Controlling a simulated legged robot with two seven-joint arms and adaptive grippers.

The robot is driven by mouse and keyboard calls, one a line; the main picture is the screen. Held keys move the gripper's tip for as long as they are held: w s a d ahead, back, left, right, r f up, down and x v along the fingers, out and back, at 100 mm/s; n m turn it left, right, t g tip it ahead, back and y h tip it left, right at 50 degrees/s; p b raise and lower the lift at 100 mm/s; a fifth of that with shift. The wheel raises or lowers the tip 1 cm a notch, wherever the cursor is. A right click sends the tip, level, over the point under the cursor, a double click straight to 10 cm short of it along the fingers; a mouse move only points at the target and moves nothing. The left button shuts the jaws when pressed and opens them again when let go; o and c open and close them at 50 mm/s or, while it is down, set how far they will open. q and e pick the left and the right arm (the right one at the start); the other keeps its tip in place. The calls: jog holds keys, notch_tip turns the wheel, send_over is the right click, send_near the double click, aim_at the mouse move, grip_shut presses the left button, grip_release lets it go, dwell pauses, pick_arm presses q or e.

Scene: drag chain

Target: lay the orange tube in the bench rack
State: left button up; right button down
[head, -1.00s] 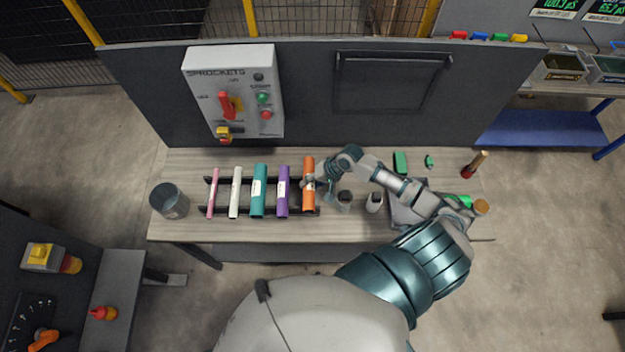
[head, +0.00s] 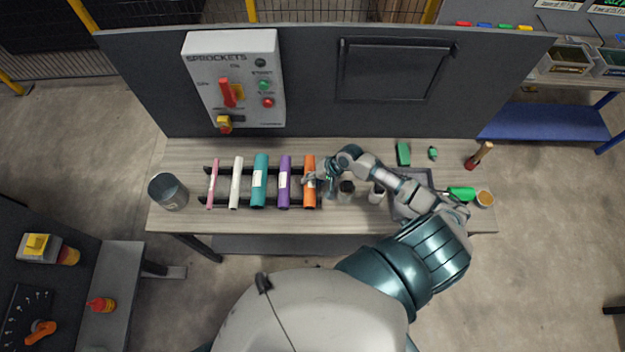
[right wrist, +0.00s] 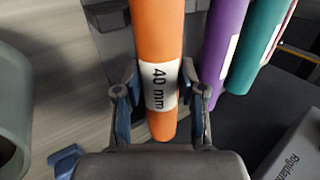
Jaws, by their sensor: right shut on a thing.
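The orange tube (head: 309,184) lies at the right end of the bench rack (head: 223,201), beside the purple tube (head: 284,182). In the right wrist view the orange tube (right wrist: 158,40) carries a white "40 mm" label. My right gripper (head: 309,180) is shut on the orange tube around its label, one finger on each side; it also shows in the right wrist view (right wrist: 160,95). Whether the tube rests fully on the rack's rails cannot be told. The left gripper is not in view.
White, teal and pink tubes lie in the rack's left part. A grey bucket (head: 168,192) stands left of the rack. Small dark-topped containers (head: 346,190) stand close to the right of my gripper. A grey tray (head: 412,203) lies farther right. A control box (head: 235,80) hangs behind.

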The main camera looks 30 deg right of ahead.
jog(key=c, duration=1.1)
grip_release()
jog(key=shift+a, duration=0.1)
jog(key=o, duration=0.5)
jog(key=shift+s+d+r, duration=0.1)
jog(key=shift+d+r, duration=0.15)
jog(key=shift+d, duration=0.05)
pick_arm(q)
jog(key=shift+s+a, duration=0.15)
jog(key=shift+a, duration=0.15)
pick_arm(e)
jog(key=v, duration=1.1)
jog(key=shift+r, duration=0.2)
jog(key=shift+a+f, duration=0.1)
